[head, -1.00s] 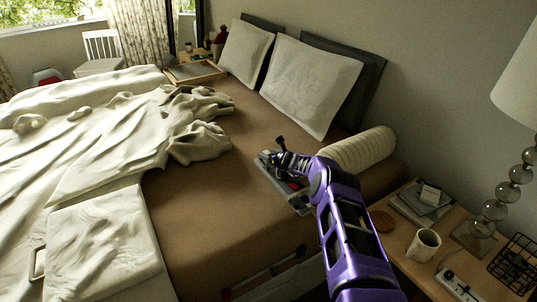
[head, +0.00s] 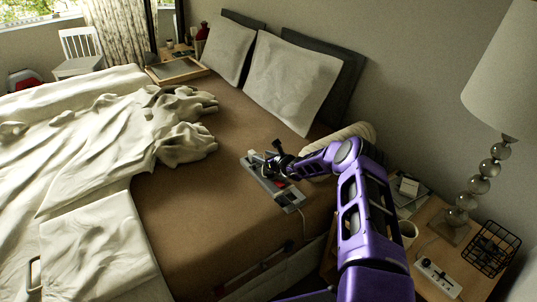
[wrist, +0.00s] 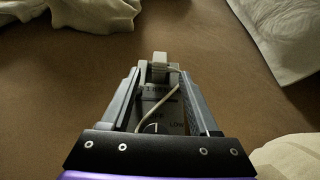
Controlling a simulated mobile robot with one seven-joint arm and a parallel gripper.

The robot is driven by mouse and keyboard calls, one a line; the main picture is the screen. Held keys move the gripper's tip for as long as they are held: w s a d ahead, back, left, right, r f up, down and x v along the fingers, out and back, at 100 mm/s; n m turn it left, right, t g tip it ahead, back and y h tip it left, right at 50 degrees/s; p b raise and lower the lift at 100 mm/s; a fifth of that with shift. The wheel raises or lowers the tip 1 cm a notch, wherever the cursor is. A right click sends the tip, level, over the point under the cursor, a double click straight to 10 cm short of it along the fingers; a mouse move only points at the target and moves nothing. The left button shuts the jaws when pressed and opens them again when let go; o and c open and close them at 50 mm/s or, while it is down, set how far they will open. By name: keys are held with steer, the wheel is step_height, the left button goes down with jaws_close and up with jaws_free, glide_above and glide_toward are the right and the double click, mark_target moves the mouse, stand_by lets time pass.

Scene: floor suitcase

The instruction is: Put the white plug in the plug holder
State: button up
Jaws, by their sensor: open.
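A white block-like piece that looks like the white plug (wrist: 160,60) shows in the wrist view, just beyond and between my fingertips, with a pale cord bending back from it. My gripper (wrist: 159,76) is open around a view of a grey lettered device (wrist: 150,122) below. In the head view that grey device (head: 290,197) lies on the brown bed, with a red part and a pale cord at its near end. My gripper (head: 272,160) is over its far part and hides some of it. Whether the fingers touch the plug cannot be told. I cannot tell which thing is the plug holder.
A wooden nightstand (head: 425,228) at the right holds a white strip (head: 438,278), a black wire basket (head: 492,248), a mug and a lamp (head: 480,185). Pillows (head: 290,80) stand at the wall, crumpled bedding (head: 95,150) lies left. The bed's middle is bare.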

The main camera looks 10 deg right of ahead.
steer(key=shift+p+v, duration=0.35)
steer(key=shift+v, duration=1.6)
